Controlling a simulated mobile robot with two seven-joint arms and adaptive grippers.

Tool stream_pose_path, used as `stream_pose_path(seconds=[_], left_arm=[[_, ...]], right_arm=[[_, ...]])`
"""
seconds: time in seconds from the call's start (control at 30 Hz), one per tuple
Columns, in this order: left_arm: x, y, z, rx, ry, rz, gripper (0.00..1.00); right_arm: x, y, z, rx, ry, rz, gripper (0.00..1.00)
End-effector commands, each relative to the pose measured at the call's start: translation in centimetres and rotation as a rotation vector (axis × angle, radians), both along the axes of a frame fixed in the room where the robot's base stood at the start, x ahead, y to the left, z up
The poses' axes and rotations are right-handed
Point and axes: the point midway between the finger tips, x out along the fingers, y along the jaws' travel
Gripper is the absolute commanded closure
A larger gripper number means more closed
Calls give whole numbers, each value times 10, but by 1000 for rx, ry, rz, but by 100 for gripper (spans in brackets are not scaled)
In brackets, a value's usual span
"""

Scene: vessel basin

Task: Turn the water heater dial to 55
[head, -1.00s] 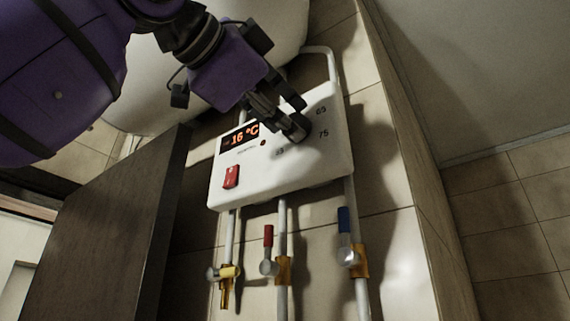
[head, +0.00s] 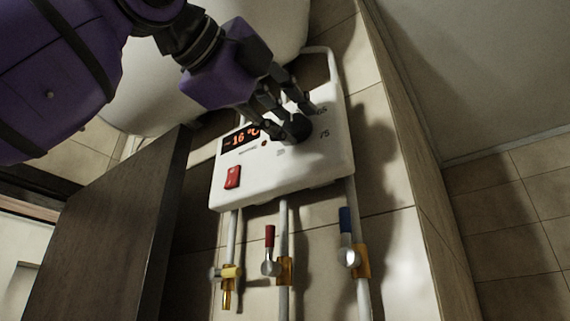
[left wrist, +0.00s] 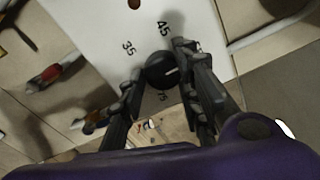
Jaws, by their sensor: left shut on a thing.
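The water heater control box (head: 250,178) is white and hangs tilted in the head view. My right gripper is out of view.
A red switch (head: 233,177) is on the box. Below are pipes with a yellow valve (head: 229,272), a red-handled valve (head: 269,250) and a blue-handled valve (head: 346,235). A dark panel (head: 115,235) stands at left. A white tank (head: 265,40) is behind my arm.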

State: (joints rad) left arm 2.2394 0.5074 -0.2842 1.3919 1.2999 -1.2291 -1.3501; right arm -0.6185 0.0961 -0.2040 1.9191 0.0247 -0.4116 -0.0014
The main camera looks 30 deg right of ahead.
Motion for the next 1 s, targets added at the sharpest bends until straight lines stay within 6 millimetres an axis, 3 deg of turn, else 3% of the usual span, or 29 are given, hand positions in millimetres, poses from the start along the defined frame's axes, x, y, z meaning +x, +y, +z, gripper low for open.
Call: stream_pose_path(seconds=[0.03, 0.53, 0.57, 0.67, 1.0], left_arm=[[3, -3, -9, 24, 3, -1, 95], [4, -4, -10, 31, -11, -2, 95], [4, -4, -10, 31, -10, -2, 67], [3, -4, -9, 29, -11, -2, 54], [0, 3, -4, 19, -17, -1, 54]], right_arm=[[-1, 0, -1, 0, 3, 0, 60], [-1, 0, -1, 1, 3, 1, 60], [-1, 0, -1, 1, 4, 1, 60], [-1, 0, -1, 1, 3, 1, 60], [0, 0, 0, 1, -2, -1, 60]])
